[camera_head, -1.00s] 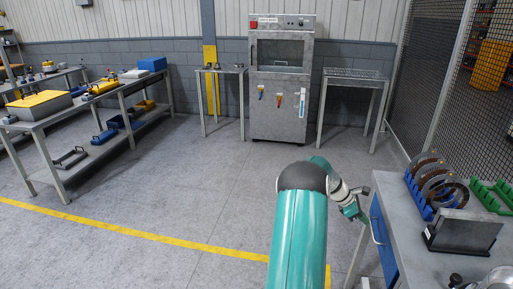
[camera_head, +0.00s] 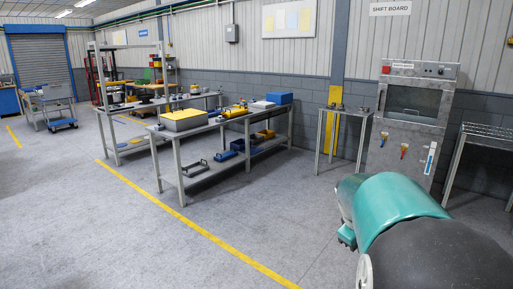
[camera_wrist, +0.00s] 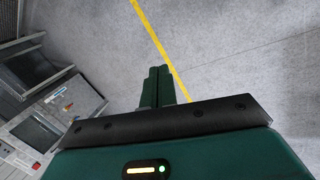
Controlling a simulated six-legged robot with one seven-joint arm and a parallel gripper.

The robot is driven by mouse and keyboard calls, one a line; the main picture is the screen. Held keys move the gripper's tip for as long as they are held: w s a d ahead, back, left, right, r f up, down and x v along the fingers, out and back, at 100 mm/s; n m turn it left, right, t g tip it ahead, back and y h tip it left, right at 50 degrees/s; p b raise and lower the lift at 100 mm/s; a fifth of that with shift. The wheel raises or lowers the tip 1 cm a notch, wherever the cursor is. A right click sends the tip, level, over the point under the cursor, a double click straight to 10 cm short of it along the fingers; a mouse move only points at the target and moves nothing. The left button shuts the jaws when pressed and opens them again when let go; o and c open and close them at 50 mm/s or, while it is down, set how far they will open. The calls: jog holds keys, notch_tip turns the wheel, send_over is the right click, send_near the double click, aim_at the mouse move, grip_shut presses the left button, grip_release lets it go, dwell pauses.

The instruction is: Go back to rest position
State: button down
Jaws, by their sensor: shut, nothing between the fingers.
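My gripper (camera_wrist: 158,88) shows in the wrist view as two dark green fingers side by side, shut with nothing between them. It points over the bare grey floor (camera_wrist: 235,55). In the head view my teal and black arm fills the lower right corner, folded close to the camera. The gripper's fingertips cannot be made out in the head view.
A grey metal cabinet (camera_head: 410,118) stands by the wall beyond my arm, with a small table (camera_head: 345,112) to its left. A long workbench (camera_head: 205,130) holds boxes and tools. A yellow line (camera_head: 215,232) crosses the open floor at left.

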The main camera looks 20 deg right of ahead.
jog(key=s+a+r+t+y, duration=0.1)
jog(key=s+a, duration=0.2)
jog(key=a, duration=0.8)
jog(key=s+a+r+m+t+y, duration=0.1)
jog(key=s+a+t+y, duration=0.1)
jog(key=a, duration=1)
jog(key=s+a+r+t+y, duration=0.1)
jog(key=s+a, duration=0.3)
jog(key=a, duration=0.7)
jog(key=shift+a+r+m+t, duration=0.3)
jog(key=shift+a+r+t, duration=0.1)
jog(key=shift+r+t, duration=0.15)
